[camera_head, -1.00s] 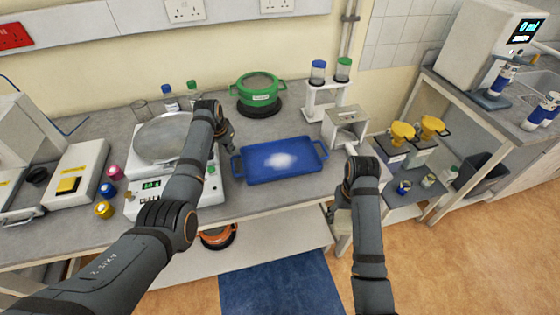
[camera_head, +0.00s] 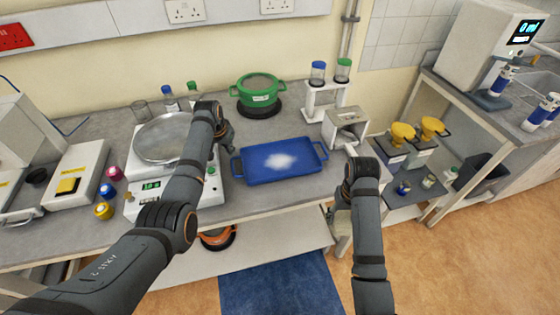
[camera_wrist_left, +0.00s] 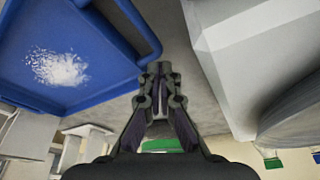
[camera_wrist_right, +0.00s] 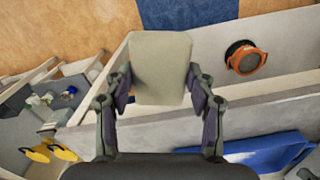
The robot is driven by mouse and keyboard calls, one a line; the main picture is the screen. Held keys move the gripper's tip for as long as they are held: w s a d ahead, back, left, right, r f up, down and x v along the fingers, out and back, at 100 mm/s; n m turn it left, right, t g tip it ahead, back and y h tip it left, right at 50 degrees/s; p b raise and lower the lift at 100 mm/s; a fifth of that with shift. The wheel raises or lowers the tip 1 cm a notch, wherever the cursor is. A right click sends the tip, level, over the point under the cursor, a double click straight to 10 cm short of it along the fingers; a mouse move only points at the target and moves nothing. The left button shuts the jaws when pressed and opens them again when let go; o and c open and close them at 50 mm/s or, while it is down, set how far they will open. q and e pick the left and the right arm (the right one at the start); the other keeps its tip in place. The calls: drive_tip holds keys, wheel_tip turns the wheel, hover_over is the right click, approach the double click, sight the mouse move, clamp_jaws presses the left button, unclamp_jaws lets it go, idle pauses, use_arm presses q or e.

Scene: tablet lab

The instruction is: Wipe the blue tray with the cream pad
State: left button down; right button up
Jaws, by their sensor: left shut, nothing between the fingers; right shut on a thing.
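The blue tray (camera_head: 262,172) lies on the grey bench with a patch of white powder (camera_head: 281,161) near its middle. It also shows in the left wrist view (camera_wrist_left: 105,62) and partly in the right wrist view (camera_wrist_right: 262,156). My right gripper (camera_wrist_right: 160,92) is shut on the cream pad (camera_wrist_right: 160,62), in front of the bench edge and off the tray. In the head view the pad is mostly hidden by my right arm. My left gripper (camera_wrist_left: 158,72) is shut and empty, beside the tray's left end (camera_head: 226,143).
A balance with a round metal pan (camera_head: 166,138) stands left of the tray. A green pot (camera_head: 258,92) and a white bottle rack (camera_head: 323,100) stand behind it. A grey-white box (camera_head: 346,125) is at the tray's right. An orange-rimmed round object (camera_wrist_right: 246,58) is on the shelf below.

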use_arm(q)
drive_tip(key=shift+f+b, duration=0.4)
drive_tip(key=shift+f, duration=0.25)
use_arm(e)
drive_tip(key=shift+f, duration=0.45)
drive_tip(key=shift+r, duration=0.1)
